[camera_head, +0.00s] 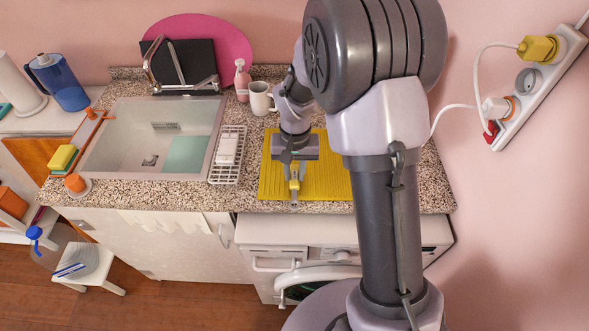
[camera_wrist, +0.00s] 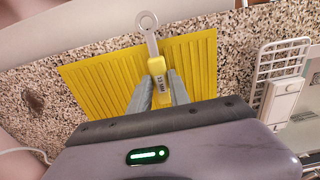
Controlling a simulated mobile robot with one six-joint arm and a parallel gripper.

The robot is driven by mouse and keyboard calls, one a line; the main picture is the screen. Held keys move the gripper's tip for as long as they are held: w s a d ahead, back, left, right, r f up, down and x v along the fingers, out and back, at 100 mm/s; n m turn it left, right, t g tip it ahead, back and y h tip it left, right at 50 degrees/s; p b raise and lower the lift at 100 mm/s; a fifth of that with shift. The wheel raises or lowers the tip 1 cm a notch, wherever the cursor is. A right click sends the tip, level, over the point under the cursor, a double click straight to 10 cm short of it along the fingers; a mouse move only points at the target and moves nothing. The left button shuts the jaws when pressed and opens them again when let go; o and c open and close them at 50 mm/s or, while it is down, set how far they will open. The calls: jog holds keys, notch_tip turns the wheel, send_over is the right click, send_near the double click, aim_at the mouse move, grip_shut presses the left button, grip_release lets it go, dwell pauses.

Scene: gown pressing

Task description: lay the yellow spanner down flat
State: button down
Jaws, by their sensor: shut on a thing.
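The yellow spanner has a yellow handle (camera_wrist: 160,88) with a dark-marked label and a grey shaft ending in a ring (camera_wrist: 148,20). My gripper (camera_wrist: 161,90) is shut on the handle, one finger on each side. In the head view the spanner (camera_head: 294,185) shows below my gripper (camera_head: 294,165), its ring towards the counter's front edge. The ribbed yellow mat (camera_head: 334,180) lies under and around it on the speckled counter. I cannot tell whether the spanner touches the mat. Part of the handle is hidden between the fingers.
A white wire rack (camera_head: 227,165) stands left of the mat, beside the sink (camera_head: 110,150). A white mug (camera_head: 260,98) and a pink bottle (camera_head: 242,80) stand behind. The mat's right part is bare, partly hidden by my arm. A power strip (camera_head: 540,85) hangs on the right wall.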

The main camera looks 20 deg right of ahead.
jog(key=shift+f, duration=0.1)
dwell(0.3)
jog(key=shift+f+b, duration=0.45)
jog(key=shift+f, duration=0.1)
jog(key=c, duration=1.1)
grip_release()
jog(key=shift+c, duration=0.2)
jog(key=shift+r, duration=0.15)
notch_tip(320, 180, up, 17)
jog(key=p, duration=0.5)
jog(key=shift+r+p, duration=0.15)
jog(key=shift+p, duration=0.25)
jog(key=shift+s, duration=0.1)
